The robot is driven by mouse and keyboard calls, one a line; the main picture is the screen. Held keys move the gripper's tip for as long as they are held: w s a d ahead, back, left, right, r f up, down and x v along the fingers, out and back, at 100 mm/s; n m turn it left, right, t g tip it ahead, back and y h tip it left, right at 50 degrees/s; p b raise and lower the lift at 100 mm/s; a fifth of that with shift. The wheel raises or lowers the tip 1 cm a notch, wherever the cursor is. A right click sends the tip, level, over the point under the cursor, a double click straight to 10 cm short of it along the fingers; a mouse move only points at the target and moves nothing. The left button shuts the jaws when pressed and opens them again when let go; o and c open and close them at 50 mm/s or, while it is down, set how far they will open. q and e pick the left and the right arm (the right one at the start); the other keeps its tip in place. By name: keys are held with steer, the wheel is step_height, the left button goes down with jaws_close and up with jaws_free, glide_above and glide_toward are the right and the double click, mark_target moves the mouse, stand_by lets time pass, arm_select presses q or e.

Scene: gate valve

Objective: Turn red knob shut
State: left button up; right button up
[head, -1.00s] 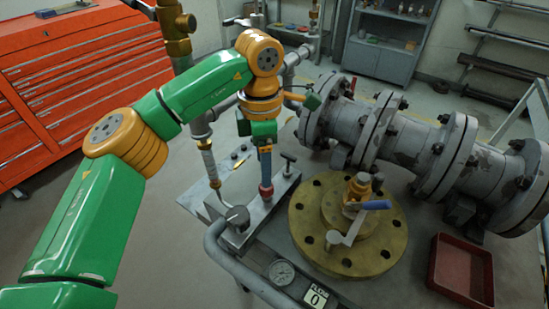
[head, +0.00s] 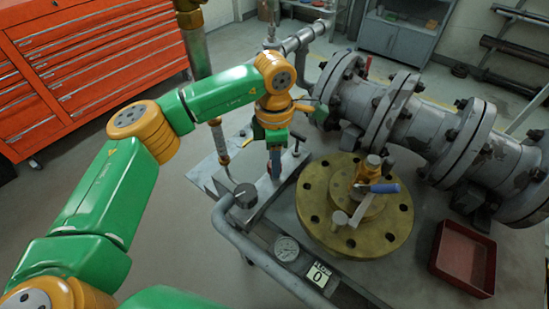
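I cannot make out a red knob clearly; the spot under the fingertips is mostly hidden by the gripper. The fingers are small and close together, so whether they are open, shut or holding something cannot be told. A brass flange (head: 320,225) stands to the right, with a crank with a blue grip (head: 384,188) on its top. My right gripper is out of view.
A pressure gauge (head: 286,248) and a counter plate reading 0 (head: 319,274) sit at the bench front. A grey bent pipe (head: 240,243) runs along the near left edge. A red tray (head: 463,258) lies at right. A large flanged pipe (head: 420,125) runs behind.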

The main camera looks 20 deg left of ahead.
arm_select(q)
jaws_close()
steer(key=shift+m, duration=0.3)
steer(key=m, duration=0.3)
steer(key=shift+m+b, duration=0.3)
steer(key=shift+m, duration=0.1)
steer(key=m, duration=0.4)
steer(key=shift+m, duration=0.3)
steer(key=m, duration=0.4)
steer(key=shift+m, duration=2.4)
